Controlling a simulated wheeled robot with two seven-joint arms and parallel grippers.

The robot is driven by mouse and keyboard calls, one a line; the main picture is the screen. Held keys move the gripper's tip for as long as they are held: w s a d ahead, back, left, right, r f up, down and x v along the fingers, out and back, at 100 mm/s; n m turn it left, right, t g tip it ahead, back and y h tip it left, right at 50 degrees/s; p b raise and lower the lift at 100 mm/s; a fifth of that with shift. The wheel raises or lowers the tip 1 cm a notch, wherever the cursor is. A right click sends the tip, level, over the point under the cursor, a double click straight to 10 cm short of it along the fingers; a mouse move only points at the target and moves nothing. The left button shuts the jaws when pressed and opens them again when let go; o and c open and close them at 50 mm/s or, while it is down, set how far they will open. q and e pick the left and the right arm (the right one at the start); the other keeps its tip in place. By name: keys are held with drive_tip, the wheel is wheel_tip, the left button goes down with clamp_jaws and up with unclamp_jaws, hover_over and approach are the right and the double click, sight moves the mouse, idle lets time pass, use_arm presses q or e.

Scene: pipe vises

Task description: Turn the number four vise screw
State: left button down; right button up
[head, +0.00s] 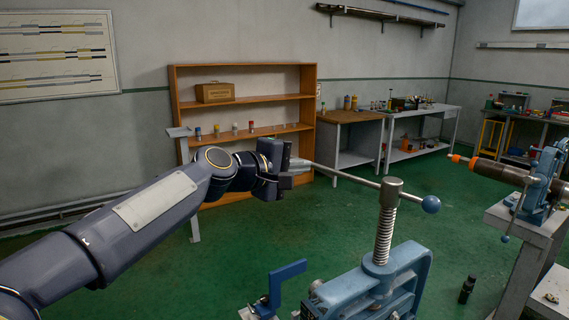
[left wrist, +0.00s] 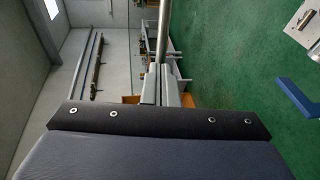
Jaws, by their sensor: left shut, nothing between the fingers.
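A blue pipe vise (head: 360,290) stands at the lower middle of the head view, cut off by the bottom edge. Its upright threaded screw (head: 384,235) has a grey head crossed by a steel handle bar (head: 340,173) with a blue ball at the right end. No vise number is readable. My left gripper (head: 299,165) is shut and empty at the bar's left end. In the left wrist view the bar (left wrist: 164,40) runs up from just beyond the closed fingers (left wrist: 160,88); I cannot tell whether they touch it. My right gripper is out of view.
A second blue vise (head: 540,185) holds a dark pipe (head: 500,170) with an orange end on a bench at the right. A wooden shelf (head: 245,104) and a workbench (head: 350,117) stand at the back. Green floor (head: 240,245) between is mostly clear.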

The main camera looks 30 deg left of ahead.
use_arm(q)
drive_tip(key=shift+w+d+f, duration=0.1)
drive_tip(key=shift+w+d, duration=0.05)
drive_tip(key=shift+w, duration=0.15)
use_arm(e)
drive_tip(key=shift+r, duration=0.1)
use_arm(q)
drive_tip(key=shift+w, duration=0.1)
